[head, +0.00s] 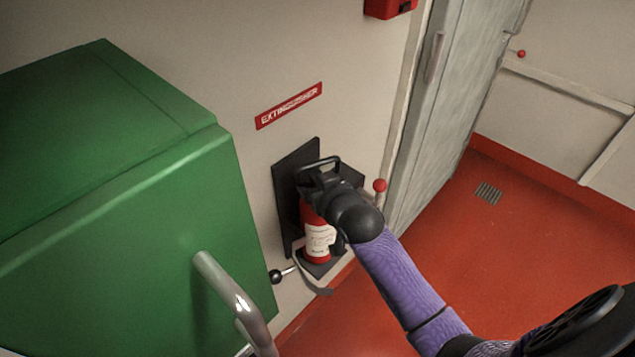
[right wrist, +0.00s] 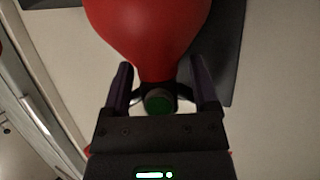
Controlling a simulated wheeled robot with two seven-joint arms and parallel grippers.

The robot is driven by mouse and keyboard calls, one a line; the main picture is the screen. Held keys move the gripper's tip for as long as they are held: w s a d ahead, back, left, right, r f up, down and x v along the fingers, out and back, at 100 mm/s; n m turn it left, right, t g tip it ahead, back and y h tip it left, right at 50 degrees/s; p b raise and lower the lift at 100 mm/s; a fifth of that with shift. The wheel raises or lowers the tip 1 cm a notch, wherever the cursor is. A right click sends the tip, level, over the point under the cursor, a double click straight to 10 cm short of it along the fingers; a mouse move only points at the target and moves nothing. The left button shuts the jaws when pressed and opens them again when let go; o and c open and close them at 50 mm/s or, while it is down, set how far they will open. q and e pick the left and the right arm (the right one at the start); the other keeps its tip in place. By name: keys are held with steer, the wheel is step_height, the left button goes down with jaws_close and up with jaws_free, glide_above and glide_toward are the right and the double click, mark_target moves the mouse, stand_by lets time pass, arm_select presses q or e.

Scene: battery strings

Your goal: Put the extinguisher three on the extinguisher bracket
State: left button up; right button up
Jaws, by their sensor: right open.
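The extinguisher (head: 318,237) is a red cylinder with a white label. It stands about upright at the black wall bracket (head: 289,200), in front of its back plate and over its lower shelf. Whether its base touches the shelf I cannot tell. My right gripper (head: 318,176) is at the top of the extinguisher and hides its head. In the right wrist view, the red body (right wrist: 150,35) fills the top, and the open fingers (right wrist: 163,85) stand on either side of its narrow neck end, with gaps showing. My left gripper is out of view.
A green cabinet (head: 120,180) with a metal rail (head: 228,288) stands close on the left. A red extinguisher sign (head: 289,105) is on the wall above. A red-knobbed lever (head: 379,186) and a black-knobbed one (head: 276,276) flank the bracket. The red floor (head: 520,250) at right is clear.

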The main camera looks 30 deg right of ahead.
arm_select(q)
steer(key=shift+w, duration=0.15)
arm_select(e)
steer(key=shift+r, duration=0.1)
